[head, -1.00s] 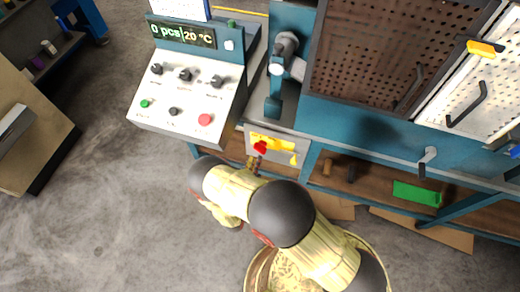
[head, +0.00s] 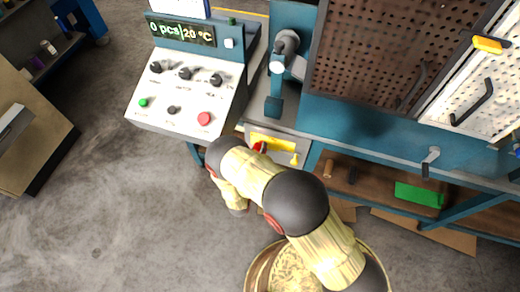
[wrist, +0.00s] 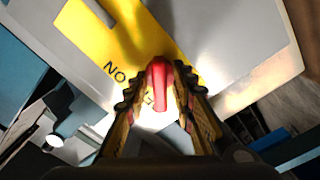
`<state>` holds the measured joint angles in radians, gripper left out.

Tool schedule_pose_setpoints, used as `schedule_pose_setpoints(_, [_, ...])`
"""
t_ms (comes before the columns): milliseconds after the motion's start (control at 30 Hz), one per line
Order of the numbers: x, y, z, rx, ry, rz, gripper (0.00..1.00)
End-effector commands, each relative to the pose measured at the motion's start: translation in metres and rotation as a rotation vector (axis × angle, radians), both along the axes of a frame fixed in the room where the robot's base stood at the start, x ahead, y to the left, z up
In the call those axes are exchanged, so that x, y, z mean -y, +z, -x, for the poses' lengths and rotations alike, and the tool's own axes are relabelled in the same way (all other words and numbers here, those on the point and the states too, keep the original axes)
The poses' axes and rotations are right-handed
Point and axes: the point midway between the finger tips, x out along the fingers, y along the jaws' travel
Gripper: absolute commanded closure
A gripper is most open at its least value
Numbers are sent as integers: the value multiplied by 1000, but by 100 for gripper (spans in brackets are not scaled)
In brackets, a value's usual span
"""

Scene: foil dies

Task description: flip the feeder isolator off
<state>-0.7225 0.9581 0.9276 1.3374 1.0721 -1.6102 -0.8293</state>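The feeder isolator shows as a yellow plate (head: 272,141) with a red handle (head: 259,147) on the grey front of the bench, below the vice. In the wrist view the yellow plate (wrist: 92,38) carries the partly visible letters "NO" as seen. The red handle (wrist: 159,82) stands between the two fingertips of my gripper (wrist: 160,88). The fingers look apart, with pale panel showing beside the handle; whether either finger touches it I cannot tell. In the head view my arm hides the gripper and part of the handle's surroundings.
A control box (head: 185,92) with knobs and buttons stands left of the isolator. A teal vice (head: 277,75) is above it. A green box (head: 419,194) lies on the lower shelf at right.

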Motion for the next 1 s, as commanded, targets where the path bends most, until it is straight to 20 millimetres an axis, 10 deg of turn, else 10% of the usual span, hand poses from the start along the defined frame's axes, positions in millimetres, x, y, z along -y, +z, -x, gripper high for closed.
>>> schedule_pose_setpoints(400, [0,0,0,-1,1,0,100])
schedule_pose_setpoints(1000, [0,-1,0,-25,1,67,100])
